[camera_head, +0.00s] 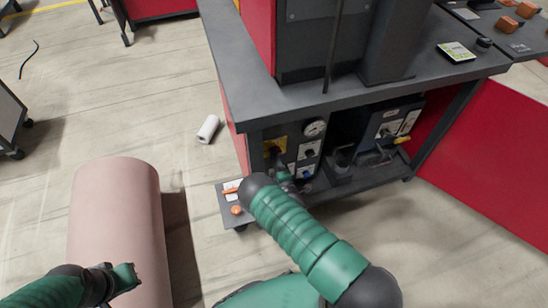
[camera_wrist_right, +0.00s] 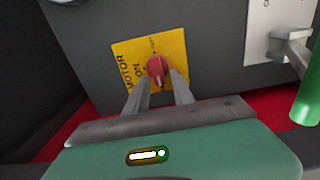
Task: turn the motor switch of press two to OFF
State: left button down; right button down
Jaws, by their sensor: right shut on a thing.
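The motor switch is a red knob (camera_wrist_right: 157,70) on a yellow plate (camera_wrist_right: 125,58) marked MOTOR and ON, on a dark grey panel. My right gripper (camera_wrist_right: 162,84) has one finger on each side of the knob and is shut on it. I cannot tell for sure where the knob points.
The grey bench top (camera_head: 238,92) overhangs the panel. A round gauge (camera_head: 315,128) and other controls sit beside the switch. A small low shelf (camera_head: 229,212) holds orange items. A white roll (camera_head: 208,129) lies on the floor.

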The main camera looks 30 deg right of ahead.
jog(key=shift+s+f, duration=0.15)
jog(key=shift+f, duration=0.1)
jog(key=c, duration=1.4)
grip_release()
jog(key=shift+c, duration=0.2)
jog(key=shift+r, duration=0.1)
jog(key=p+v, duration=0.5)
jog(key=v, duration=1.1)
jog(key=shift+s+a, duration=0.2)
jog(key=shift+s, duration=0.1)
